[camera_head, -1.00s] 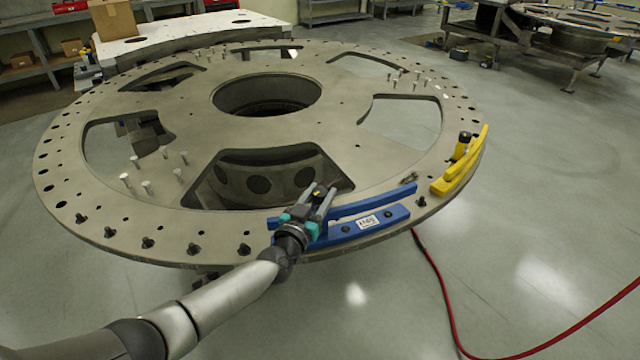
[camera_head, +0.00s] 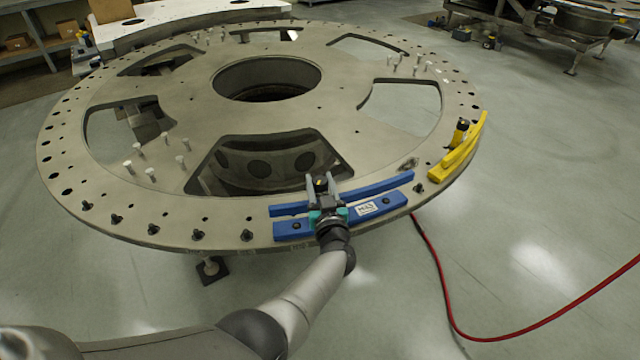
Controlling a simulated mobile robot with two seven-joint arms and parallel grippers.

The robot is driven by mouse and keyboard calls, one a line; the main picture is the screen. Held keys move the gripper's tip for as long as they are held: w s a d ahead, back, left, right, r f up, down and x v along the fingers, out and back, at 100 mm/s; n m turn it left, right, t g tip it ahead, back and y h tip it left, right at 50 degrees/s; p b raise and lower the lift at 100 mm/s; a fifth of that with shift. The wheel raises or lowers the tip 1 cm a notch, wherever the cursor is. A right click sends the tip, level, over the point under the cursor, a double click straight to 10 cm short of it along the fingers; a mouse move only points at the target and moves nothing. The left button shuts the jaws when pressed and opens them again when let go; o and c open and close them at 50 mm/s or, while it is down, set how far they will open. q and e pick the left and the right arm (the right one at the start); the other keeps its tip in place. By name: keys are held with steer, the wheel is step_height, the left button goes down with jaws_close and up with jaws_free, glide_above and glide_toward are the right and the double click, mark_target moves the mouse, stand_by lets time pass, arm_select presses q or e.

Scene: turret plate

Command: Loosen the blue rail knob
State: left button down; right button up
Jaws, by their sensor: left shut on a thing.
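The blue rail (camera_head: 386,206) lies along the near edge of the round turret plate (camera_head: 215,140), with a white label on it. My left gripper (camera_head: 319,183) reaches over the rail from the near side. Its two grey fingers point away from me and are shut on the blue rail knob (camera_head: 320,185), a small dark piece with a yellowish spot, mostly hidden between the fingers. How far the knob is turned cannot be told. My right gripper is not in view.
A yellow rail (camera_head: 455,161) with an upright dark knob (camera_head: 462,126) sits on the plate's right edge. Several pegs and dark bolts stand on the plate. A red cable (camera_head: 446,300) runs over the floor.

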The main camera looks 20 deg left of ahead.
arm_select(q)
steer(key=shift+n+y, duration=0.3)
steer(key=shift+y, duration=0.2)
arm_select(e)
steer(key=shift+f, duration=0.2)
arm_select(q)
steer(key=shift+c, duration=1.8)
jaws_free()
